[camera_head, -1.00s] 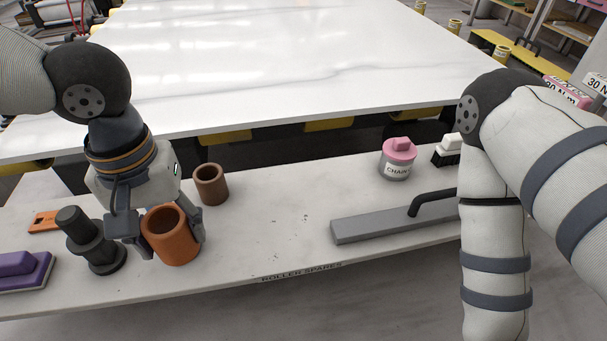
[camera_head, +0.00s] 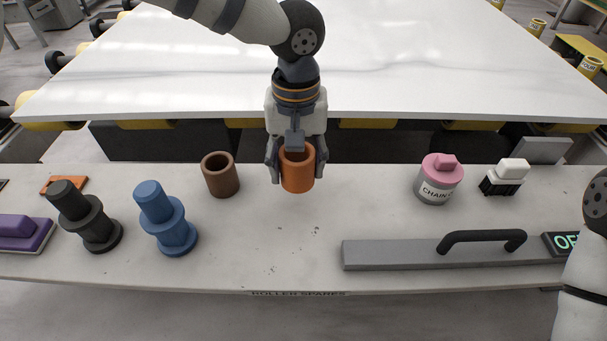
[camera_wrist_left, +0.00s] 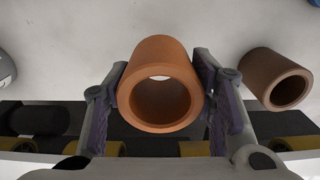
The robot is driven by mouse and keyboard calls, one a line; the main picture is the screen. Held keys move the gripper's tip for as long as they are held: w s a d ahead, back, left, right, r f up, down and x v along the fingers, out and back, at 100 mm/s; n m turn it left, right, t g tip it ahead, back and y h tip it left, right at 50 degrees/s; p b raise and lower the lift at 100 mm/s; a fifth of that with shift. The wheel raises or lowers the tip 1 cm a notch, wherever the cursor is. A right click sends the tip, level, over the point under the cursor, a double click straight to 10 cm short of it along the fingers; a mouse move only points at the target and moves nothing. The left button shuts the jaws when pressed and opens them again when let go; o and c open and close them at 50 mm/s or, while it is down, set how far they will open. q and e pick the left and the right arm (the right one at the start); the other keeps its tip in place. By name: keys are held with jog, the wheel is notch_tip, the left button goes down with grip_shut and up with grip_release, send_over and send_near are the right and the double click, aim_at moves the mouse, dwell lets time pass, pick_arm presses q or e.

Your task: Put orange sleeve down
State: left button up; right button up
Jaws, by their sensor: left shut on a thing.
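The orange sleeve (camera_head: 297,172) is a short open tube, upright, near the back edge of the bench. My left gripper (camera_head: 296,168) is shut on it, with one finger on each side. In the left wrist view the sleeve (camera_wrist_left: 160,84) sits between both finger pads, and I look through its bore. I cannot tell whether its base touches the bench top. A brown sleeve (camera_head: 220,175) stands apart to its left; it also shows in the wrist view (camera_wrist_left: 276,79). My right gripper is out of view.
The bench (camera_head: 250,262) also holds a blue roller part (camera_head: 168,222), a dark roller part (camera_head: 86,218), a purple block (camera_head: 22,232), a pink-lidded pot (camera_head: 437,179), a brush (camera_head: 504,177) and a grey bar (camera_head: 400,254). A white slab (camera_head: 400,60) lies behind. The bench before the orange sleeve is clear.

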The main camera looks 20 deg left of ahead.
aim_at(300, 178)
pick_arm(q)
jog(key=shift+w+f, duration=0.35)
jog(key=shift+f, duration=0.05)
jog(key=shift+w+f, duration=0.2)
jog(key=shift+f, duration=0.85)
jog(key=shift+w+f, duration=0.2)
jog(key=shift+f, duration=0.8)
jog(key=o, duration=1.2)
notch_tip(300, 178, up, 12)
jog(key=shift+r, duration=0.2)
